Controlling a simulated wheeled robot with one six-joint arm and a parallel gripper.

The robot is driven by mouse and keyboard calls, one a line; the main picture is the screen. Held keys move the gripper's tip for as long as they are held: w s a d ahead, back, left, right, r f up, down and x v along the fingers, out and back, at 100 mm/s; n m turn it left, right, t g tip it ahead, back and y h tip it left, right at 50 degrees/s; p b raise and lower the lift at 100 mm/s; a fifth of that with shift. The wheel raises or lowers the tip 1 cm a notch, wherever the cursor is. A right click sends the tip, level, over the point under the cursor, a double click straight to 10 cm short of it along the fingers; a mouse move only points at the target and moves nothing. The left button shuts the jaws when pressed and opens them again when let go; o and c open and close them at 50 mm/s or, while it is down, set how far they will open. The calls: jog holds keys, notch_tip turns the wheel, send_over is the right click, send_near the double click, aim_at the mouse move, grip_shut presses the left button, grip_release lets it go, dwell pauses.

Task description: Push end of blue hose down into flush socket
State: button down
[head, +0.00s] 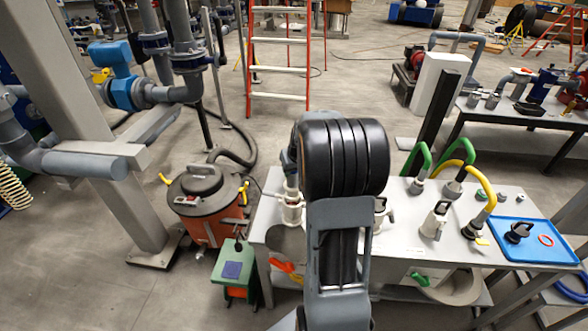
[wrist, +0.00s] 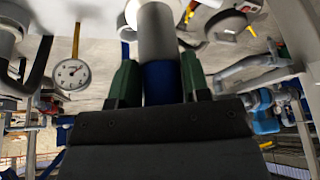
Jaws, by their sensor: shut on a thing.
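My gripper (wrist: 158,70) has two green fingers in the wrist view, closed on the blue hose (wrist: 163,84) between them. A grey cylindrical piece (wrist: 158,32) sits in line with the blue hose, beyond the fingertips. I cannot tell whether it is the hose's end fitting or part of the socket. The flush socket cannot be made out for sure in either view. In the head view my own arm fills the middle and hides the gripper and the hose.
In the head view, a grey bench (head: 400,243) holds green and yellow hoses, white fittings and a blue tray (head: 547,250). An orange drum vacuum (head: 208,205) and a green box (head: 236,268) stand left of it.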

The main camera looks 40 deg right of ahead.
aim_at(295, 178)
jog(key=shift+f+b, duration=2.55)
jog(key=shift+f, duration=0.25)
jog(key=shift+r, duration=0.1)
jog(key=c, duration=0.5)
grip_release()
jog(key=v, duration=1.3)
jog(key=shift+r, duration=0.4)
